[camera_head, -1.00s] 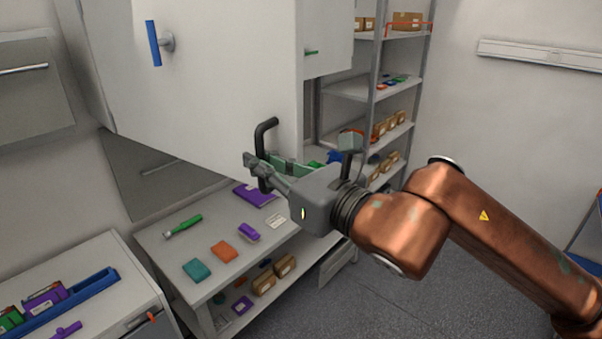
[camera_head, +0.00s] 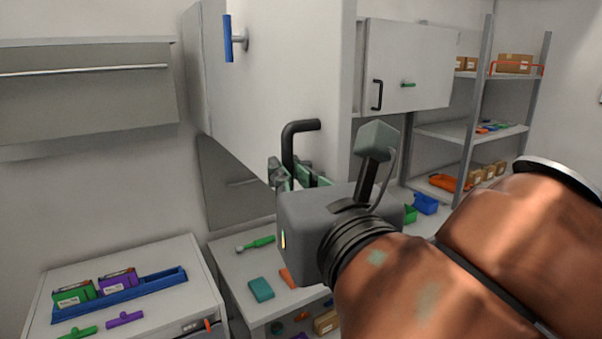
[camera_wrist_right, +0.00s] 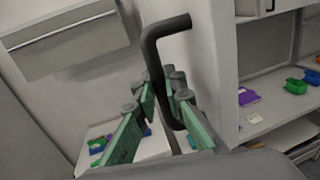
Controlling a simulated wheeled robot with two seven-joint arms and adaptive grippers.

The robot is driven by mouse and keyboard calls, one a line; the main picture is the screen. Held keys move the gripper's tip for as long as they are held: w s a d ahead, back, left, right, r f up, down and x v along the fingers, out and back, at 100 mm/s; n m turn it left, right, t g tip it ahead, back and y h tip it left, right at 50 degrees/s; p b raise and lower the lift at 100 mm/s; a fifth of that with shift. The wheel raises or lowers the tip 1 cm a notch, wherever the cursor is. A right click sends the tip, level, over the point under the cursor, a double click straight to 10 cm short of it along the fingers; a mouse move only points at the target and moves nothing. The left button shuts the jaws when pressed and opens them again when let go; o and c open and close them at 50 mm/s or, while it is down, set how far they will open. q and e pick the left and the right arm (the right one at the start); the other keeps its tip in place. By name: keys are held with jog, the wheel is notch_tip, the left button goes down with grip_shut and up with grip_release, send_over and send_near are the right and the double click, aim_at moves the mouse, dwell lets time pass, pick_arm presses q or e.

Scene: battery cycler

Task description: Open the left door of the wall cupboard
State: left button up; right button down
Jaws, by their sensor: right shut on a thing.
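The left door (camera_head: 290,75) of the wall cupboard is a large white panel, swung out from the cupboard front, with its free edge towards me. It bears a bent black handle (camera_head: 288,145) low near that edge, which also shows in the right wrist view (camera_wrist_right: 152,58). My right gripper (camera_head: 296,176) is shut on this black handle, its green-padded fingers (camera_wrist_right: 160,105) on either side of the bar. My left gripper is not in view.
The right cupboard door (camera_head: 425,65) is closed, with its own black handle (camera_head: 377,95). A blue handle (camera_head: 228,38) sits higher on the left door. A workbench with small items lies below; a shelf rack (camera_head: 470,130) stands at right. A white cabinet (camera_head: 205,290) stands at lower left.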

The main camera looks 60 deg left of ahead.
jog(key=shift+r, duration=0.15)
jog(key=c, duration=2.4)
grip_release()
jog(key=o, duration=0.3)
jog(key=shift+a, duration=0.25)
jog(key=shift+o, duration=0.6)
jog(key=shift+d, duration=0.15)
jog(key=s+d, duration=0.2)
jog(key=d, duration=1)
jog(key=shift+a, duration=0.1)
